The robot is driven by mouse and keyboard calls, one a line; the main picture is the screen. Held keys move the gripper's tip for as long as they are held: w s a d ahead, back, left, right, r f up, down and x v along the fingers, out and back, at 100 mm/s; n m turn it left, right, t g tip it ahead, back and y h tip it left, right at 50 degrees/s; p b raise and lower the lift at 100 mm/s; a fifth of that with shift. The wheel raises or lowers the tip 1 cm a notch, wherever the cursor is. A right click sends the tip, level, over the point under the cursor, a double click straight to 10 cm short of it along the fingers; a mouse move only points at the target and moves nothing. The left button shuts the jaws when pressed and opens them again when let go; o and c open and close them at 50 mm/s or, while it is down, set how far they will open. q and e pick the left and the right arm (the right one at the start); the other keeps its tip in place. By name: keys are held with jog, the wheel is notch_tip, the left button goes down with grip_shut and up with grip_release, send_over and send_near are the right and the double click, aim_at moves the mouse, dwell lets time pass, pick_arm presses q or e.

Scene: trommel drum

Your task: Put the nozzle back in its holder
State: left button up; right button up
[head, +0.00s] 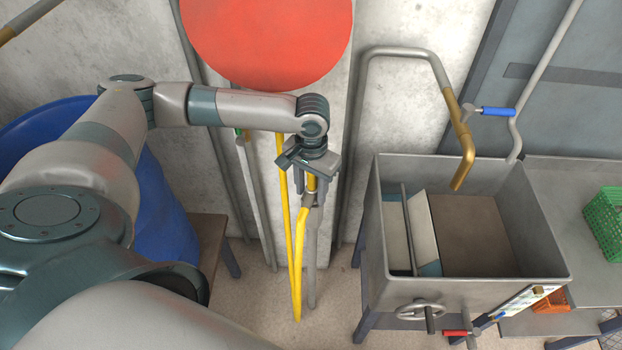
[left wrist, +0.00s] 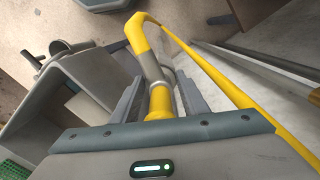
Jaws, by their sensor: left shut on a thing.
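The nozzle (head: 311,184) is a yellow and grey piece joined to a yellow hose (head: 297,270). My left gripper (head: 312,197) is shut on it in front of the wall. In the left wrist view, the nozzle's yellow end (left wrist: 160,101) is between the fingers of my left gripper (left wrist: 158,88), with a grey part (left wrist: 149,66) beyond it. The hose hangs in a loop below the gripper and rises again to its left. I cannot clearly make out the holder; the gripper may hide it. My right gripper is not in view.
A grey metal tank (head: 473,285) with a bent pipe (head: 403,52) over it stands at the right. A blue barrel (head: 165,215) is at the left. A red disc (head: 267,38) hangs above the gripper. A green basket (head: 606,222) sits far right.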

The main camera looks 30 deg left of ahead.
pick_arm(q)
jog(key=shift+f, duration=0.1)
jog(key=o, duration=1.3)
notch_tip(320, 180, up, 5)
jog(key=p, duration=0.6)
jog(key=shift+r, duration=2)
